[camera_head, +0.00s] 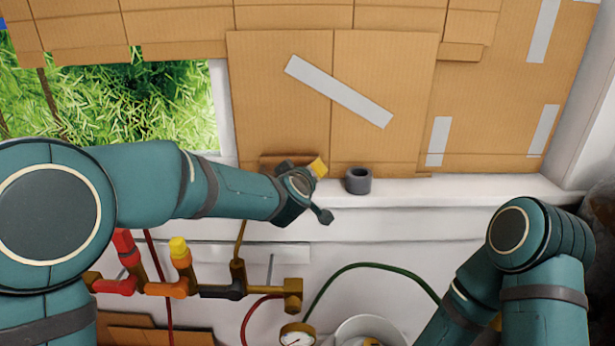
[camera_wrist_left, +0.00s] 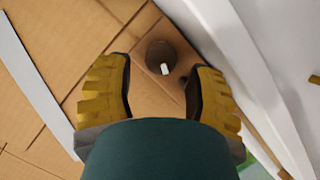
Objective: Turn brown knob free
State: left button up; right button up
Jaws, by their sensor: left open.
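A pipe run shows in the head view below the sill, with a brown-gold fitting (camera_head: 292,295) at its right end and a brown upright piece (camera_head: 237,271) above a dark lever. I cannot tell which brown part is the knob. My left gripper (camera_head: 321,190) is at the sill, above and right of these parts and apart from them. In the left wrist view its two yellow-padded fingers (camera_wrist_left: 158,78) are spread.
A gauge (camera_head: 297,336), a green hose (camera_head: 370,266) and a white bucket (camera_head: 368,328) are lower down. Cardboard covers the wall behind.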

pick_arm(q)
jog(key=shift+x, duration=1.9)
jog(key=shift+c, duration=0.4)
jog(key=shift+s, duration=0.1)
grip_shut()
